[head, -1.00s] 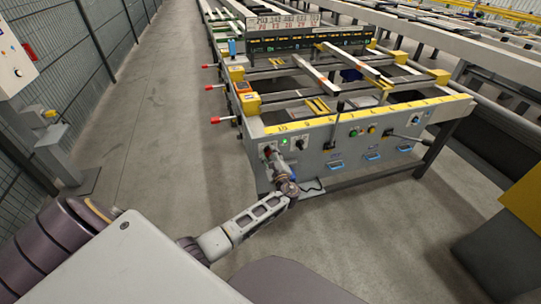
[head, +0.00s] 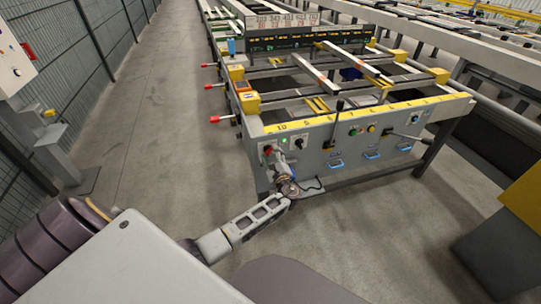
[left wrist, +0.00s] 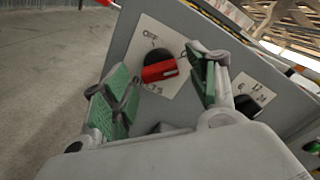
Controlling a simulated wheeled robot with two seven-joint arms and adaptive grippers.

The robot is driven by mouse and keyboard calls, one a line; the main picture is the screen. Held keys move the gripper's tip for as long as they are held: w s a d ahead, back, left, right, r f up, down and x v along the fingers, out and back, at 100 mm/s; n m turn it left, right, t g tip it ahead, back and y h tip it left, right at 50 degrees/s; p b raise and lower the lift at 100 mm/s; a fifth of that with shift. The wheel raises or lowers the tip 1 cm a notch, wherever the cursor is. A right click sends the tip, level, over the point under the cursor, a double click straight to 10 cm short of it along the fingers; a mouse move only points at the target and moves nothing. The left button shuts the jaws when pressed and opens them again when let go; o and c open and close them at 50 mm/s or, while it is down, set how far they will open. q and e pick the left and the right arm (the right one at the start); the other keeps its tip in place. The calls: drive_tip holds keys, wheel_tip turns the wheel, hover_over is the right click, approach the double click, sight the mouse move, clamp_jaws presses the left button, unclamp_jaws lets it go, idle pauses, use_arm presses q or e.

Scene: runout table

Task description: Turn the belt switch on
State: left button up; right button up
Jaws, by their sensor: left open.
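The belt switch (left wrist: 160,70) has a red handle on a round black base, on a white plate marked OFF and BELTS. The red handle lies roughly level in the left wrist view; I cannot tell which mark it points to. In the head view the switch (head: 267,150) shows as a small red spot on the left of the grey front panel (head: 313,160). My left gripper (left wrist: 163,82) is open, with a green-padded finger on either side of the switch. It also shows at the panel in the head view (head: 274,158). I cannot tell whether the fingers touch the handle. My right gripper is not in view.
A second, black knob (left wrist: 243,105) on a numbered plate sits right of the switch. Red-tipped levers (head: 215,119) stick out of the table's left side. The floor to the left is clear.

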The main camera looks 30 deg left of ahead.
use_arm(q)
drive_tip(key=v, duration=1.1)
idle(0.6)
